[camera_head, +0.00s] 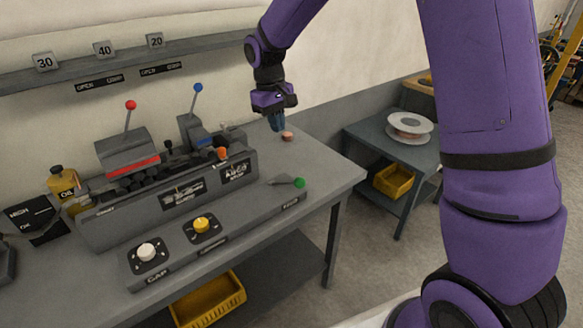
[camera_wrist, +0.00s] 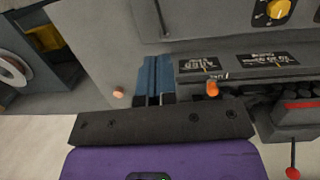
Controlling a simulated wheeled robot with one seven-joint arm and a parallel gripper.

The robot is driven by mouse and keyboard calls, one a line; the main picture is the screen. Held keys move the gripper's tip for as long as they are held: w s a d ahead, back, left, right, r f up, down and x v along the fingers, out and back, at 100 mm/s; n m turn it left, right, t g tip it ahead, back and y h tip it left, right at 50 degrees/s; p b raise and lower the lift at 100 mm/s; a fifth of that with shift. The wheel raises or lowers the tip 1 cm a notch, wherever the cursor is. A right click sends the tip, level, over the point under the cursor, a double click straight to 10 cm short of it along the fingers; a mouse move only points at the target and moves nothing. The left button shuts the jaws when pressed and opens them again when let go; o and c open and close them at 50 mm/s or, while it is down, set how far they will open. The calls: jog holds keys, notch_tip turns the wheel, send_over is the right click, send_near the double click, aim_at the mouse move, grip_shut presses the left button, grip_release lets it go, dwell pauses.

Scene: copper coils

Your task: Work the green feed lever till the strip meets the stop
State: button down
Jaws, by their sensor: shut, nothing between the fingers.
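The green feed lever shows in the head view as a green round knob (camera_head: 299,183) on a short grey arm (camera_head: 283,180), lying low at the right end of the front control ledge. My gripper (camera_head: 276,124) is over the right rear of the bench, behind the lever and apart from it. Its blue fingers (camera_wrist: 155,78) are shut and empty, pointing down. A small copper-coloured piece (camera_head: 287,136) is just right of the fingertips; it also shows in the wrist view (camera_wrist: 118,92). I cannot make out the strip or the stop clearly.
The grey machine (camera_head: 166,190) has an orange knob (camera_head: 222,153), a red-knobbed lever (camera_head: 130,104) and a blue-knobbed lever (camera_head: 198,87) standing up. White (camera_head: 147,252) and yellow (camera_head: 202,224) dials sit in front. The bench's right end is mostly clear. A side table (camera_head: 375,135) holds a spool (camera_head: 409,124).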

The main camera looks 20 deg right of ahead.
jog(key=s+d+f, duration=0.1)
jog(key=s+f, duration=0.1)
jog(key=f, duration=0.4)
jog(key=s+d+f, duration=0.1)
jog(key=s+f, duration=0.1)
jog(key=f, duration=0.4)
jog(key=shift+d, duration=0.3)
jog(key=shift+f, duration=0.1)
